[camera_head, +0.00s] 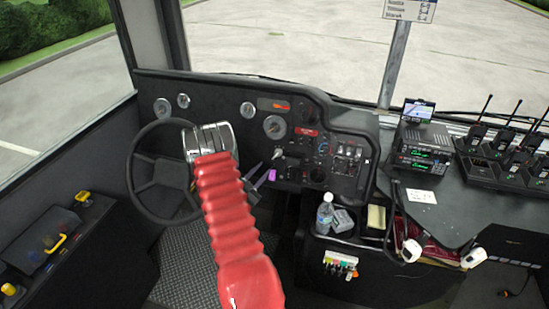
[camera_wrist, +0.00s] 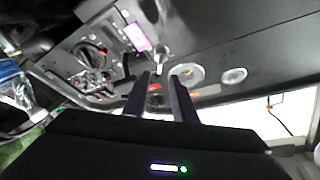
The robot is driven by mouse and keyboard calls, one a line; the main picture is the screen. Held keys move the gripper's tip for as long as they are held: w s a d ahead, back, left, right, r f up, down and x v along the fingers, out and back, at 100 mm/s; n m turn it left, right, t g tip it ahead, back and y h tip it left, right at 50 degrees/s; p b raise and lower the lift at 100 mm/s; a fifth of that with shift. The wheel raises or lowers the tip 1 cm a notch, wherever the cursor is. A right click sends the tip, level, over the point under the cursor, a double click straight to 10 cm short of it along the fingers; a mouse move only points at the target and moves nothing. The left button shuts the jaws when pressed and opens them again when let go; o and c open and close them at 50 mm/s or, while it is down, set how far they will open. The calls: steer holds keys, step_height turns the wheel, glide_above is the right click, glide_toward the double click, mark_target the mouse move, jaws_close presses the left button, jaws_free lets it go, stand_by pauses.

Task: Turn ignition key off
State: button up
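The ignition key (camera_head: 278,154) is a small silvery piece on the black dashboard, right of the steering wheel. A purple tag (camera_head: 272,174) hangs just below it. In the wrist view, the tag (camera_wrist: 137,37) is pink-purple and the silvery key (camera_wrist: 161,52) shows beside it, just beyond the fingertips. My gripper (camera_head: 209,138) is at the end of my red arm, in front of the steering wheel and left of the key in the head view. In the wrist view, my gripper (camera_wrist: 163,80) has two dark fingers apart with nothing between them. The key's exact angle is too small to tell.
The steering wheel (camera_head: 160,172) is partly behind my arm, with stalks (camera_head: 256,172) on its right. Round gauges (camera_head: 274,127) and switches surround the key. A water bottle (camera_head: 325,213) stands lower right. Radios (camera_head: 505,150) sit on the right console.

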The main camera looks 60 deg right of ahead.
mark_target(276, 155)
steer(key=d, duration=0.7)
steer(key=s+d, duration=0.1)
steer(key=d, duration=0.2)
steer(key=shift+d, duration=0.35)
jaws_close()
